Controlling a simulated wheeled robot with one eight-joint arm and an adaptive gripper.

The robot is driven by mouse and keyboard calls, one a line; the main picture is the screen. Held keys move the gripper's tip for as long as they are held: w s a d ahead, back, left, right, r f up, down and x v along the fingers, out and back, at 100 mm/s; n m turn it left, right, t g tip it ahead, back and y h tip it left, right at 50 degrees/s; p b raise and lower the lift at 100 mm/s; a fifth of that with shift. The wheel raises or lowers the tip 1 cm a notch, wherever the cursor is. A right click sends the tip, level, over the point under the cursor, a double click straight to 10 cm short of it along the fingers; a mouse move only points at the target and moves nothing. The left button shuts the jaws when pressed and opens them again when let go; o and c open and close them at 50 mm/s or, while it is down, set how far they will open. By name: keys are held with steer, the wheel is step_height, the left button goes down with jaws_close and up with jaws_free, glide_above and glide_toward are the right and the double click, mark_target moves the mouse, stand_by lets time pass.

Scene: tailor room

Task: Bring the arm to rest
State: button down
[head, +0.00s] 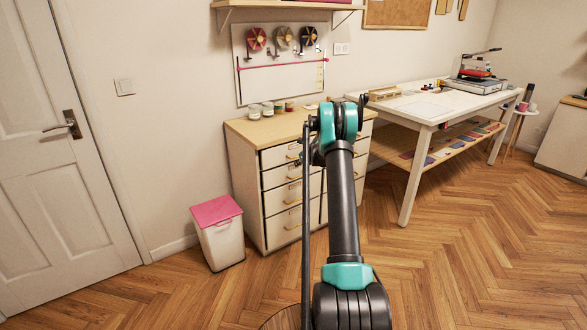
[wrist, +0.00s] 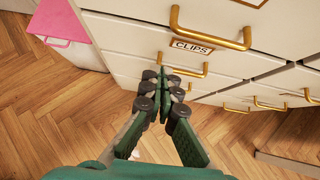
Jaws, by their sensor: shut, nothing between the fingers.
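My gripper (wrist: 166,88) shows in the wrist view with its green fingers brought together at the tips and nothing between them. It is in front of the drawer cabinet, near a drawer with a brass handle (wrist: 183,66) and a label reading CLIPS (wrist: 192,47). I cannot tell whether the fingertips touch the cabinet. In the head view my arm (head: 342,200) stretches up and forward toward the cabinet. The gripper itself is mostly hidden behind the arm there.
The drawer cabinet (head: 250,200) stands against the wall with jars (head: 267,109) on top. A white bin with a pink lid (head: 217,210) stands to its left. A white worktable (head: 440,108) is at the right. The wooden floor (head: 480,240) at right is clear.

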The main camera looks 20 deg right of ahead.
steer(key=s+a+r+n+g, duration=0.1)
steer(key=s+a+r+n, duration=0.35)
steer(key=s, duration=0.55)
steer(key=s+a+r+n+g+h, duration=0.1)
steer(key=s+a+r+n, duration=0.4)
steer(key=s, duration=0.5)
steer(key=s+a+r+n, duration=0.35)
steer(key=s+n, duration=0.25)
steer(key=s, duration=0.3)
steer(key=s+a+f+n+g+h, duration=0.1)
steer(key=s+n, duration=0.7)
steer(key=s, duration=0.9)
steer(key=s+a+f+n+g+h, duration=0.1)
steer(key=s+f+n, duration=0.3)
steer(key=s, duration=1.4)
steer(key=n, duration=0.4)
steer(key=shift+a, duration=0.4)
steer(key=shift+w+n, duration=0.1)
steer(key=shift+n, duration=0.15)
